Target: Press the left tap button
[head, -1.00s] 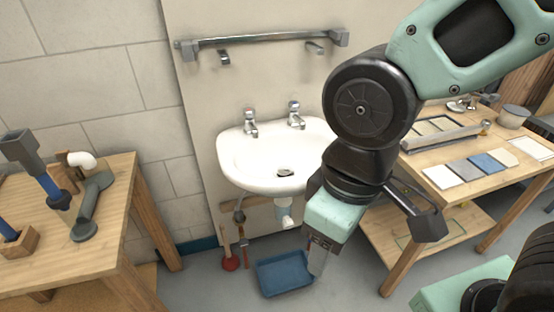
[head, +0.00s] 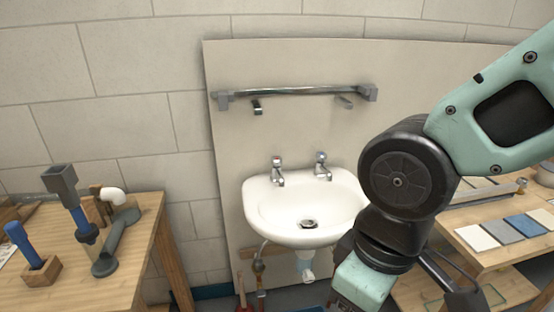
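Two chrome taps stand on the back rim of the white sink (head: 266,212) in the head view. The left tap (head: 277,172) has a button on its top (head: 277,161). The right tap (head: 321,168) stands a little to its right. My arm hangs at the right of the picture, and its wrist overlaps the sink's right front side. My gripper's teal body shows at the bottom edge, below and right of the sink. Its fingers are cut off by the frame, so their opening is hidden. Nothing of mine is near the left tap.
A wooden bench (head: 130,285) at the left holds a grey mallet-like tool (head: 72,200) and pipe pieces. A second table (head: 480,262) with tile samples (head: 503,230) stands at the right. A metal rail (head: 300,91) runs on the panel above the taps. The space before the left tap looks clear.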

